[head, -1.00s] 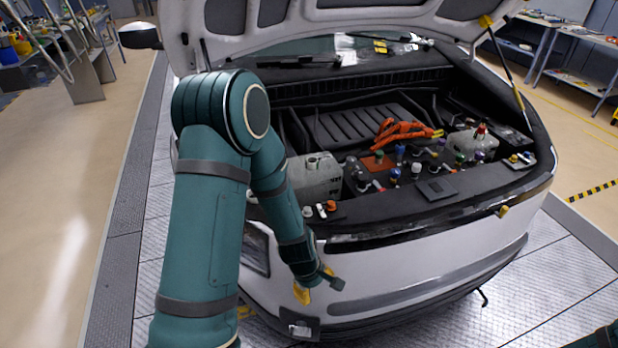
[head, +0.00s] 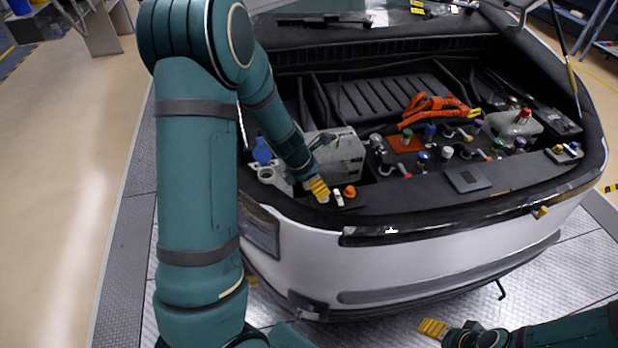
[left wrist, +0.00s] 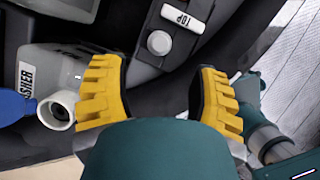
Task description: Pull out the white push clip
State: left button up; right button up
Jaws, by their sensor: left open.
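The white push clip (left wrist: 160,42) shows in the left wrist view as a small round head on a dark panel, beside a white "TOP" label (left wrist: 175,17). My left gripper (left wrist: 162,92) is open, its two yellow fingers spread and empty, with the clip ahead of the gap between them and apart from both. In the head view my left gripper (head: 319,189) is at the front left edge of the engine bay and largely hides the clip. My right gripper (head: 433,328) is low in front of the car; its opening is unclear.
The washer filler neck (left wrist: 57,110) and a blue cap (left wrist: 12,106) are left of my left fingers. Several coloured caps and an orange cable (head: 440,105) fill the bay. The hood is raised.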

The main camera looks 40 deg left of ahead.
pick_arm(q)
jog(key=b+x, duration=0.2)
jog(key=x, duration=0.5)
jog(key=shift+w+f, duration=0.1)
jog(key=shift+f, duration=0.1)
jog(key=shift+d, duration=0.1)
grip_shut()
jog(key=shift+r, duration=0.35)
dwell(0.4)
jog(key=shift+r+p, duration=0.15)
jog(key=shift+p, duration=0.15)
jog(key=shift+r+p, duration=2.05)
jog(key=shift+p, duration=0.05)
